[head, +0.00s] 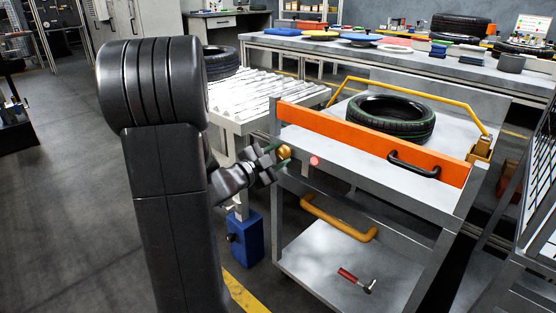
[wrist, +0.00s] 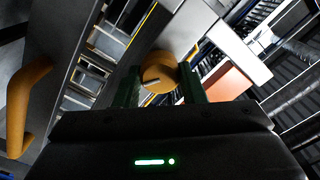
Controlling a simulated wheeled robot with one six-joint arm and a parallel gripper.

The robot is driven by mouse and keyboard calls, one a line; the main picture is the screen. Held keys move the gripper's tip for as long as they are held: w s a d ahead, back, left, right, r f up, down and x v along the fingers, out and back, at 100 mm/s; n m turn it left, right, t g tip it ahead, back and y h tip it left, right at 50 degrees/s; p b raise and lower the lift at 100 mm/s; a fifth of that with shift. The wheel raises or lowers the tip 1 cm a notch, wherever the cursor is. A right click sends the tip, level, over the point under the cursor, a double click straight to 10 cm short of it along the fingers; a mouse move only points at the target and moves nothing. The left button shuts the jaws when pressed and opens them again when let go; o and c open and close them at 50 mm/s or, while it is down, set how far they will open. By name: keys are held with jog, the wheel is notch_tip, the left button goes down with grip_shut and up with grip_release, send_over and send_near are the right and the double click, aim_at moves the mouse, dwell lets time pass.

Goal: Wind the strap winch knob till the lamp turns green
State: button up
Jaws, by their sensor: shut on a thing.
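The yellow winch knob (head: 284,152) sits at the left front end of the cart, below the orange board. My gripper (head: 277,155) reaches it from the left and is shut on it. The lamp (head: 314,161) on the cart's front edge shows red. A yellow strap or bar (head: 412,89) runs over the cart top, around a black tyre (head: 391,117) lying flat there.
The orange board (head: 372,142) with a black handle lines the cart's front. A yellow handle (head: 338,220) and a red-handled tool (head: 356,281) are lower on the cart. A roller conveyor (head: 262,97) stands behind left, a blue box (head: 245,238) below it. The floor at left is clear.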

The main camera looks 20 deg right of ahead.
dwell(0.3)
jog(key=o, duration=1)
jog(key=p+v, duration=0.3)
jog(key=v, duration=1.1)
jog(key=shift+d+f, duration=0.1)
jog(key=shift+d, duration=0.1)
jog(key=b+x, duration=0.3)
jog(key=x, duration=1)
jog(key=shift+w+d, duration=0.2)
jog(key=shift+d, duration=0.05)
